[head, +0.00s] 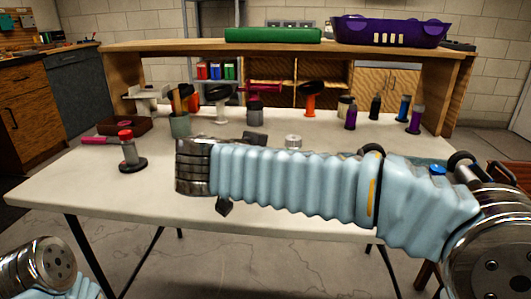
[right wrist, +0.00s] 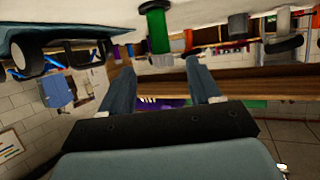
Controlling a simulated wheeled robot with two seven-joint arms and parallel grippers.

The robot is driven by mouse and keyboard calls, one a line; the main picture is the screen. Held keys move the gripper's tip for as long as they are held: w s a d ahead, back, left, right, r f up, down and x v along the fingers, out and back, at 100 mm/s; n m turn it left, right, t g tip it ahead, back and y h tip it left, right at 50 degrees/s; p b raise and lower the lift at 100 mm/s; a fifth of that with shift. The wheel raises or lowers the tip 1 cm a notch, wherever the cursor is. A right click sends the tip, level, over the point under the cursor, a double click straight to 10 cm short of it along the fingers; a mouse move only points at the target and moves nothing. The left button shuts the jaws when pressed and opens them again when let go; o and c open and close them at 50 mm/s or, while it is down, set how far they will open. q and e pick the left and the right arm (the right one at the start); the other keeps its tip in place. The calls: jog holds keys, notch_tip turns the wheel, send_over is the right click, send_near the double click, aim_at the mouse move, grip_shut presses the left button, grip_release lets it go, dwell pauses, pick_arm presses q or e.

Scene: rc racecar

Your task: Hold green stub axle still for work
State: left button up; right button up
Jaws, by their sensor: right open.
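A green cylinder with a dark end, which looks like the green stub axle (right wrist: 158,32), stands on the white table in the upside-down right wrist view. It is just beyond my right gripper (right wrist: 160,68), roughly in line with the gap between its fingers. That gripper is open, with nothing visible between its fingertips. I cannot tell the exact distance to the green piece. In the head view my right arm crosses the table and hides most of that gripper and the green piece. Only part of my left arm shows at the lower left; its gripper is out of frame.
A teal car body (head: 432,162) with black wheels is partly behind my right arm. A red-topped piece (head: 126,150) stands on the table (head: 75,187) at the left. Several pieces and bottles line the back, before a wooden shelf (head: 150,48). The table's front left is clear.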

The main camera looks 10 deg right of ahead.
jog(key=p+x, duration=0.1)
jog(key=x, duration=1)
jog(key=shift+w+d+f, duration=0.25)
jog(key=shift+c, duration=0.4)
jog(key=c, duration=1)
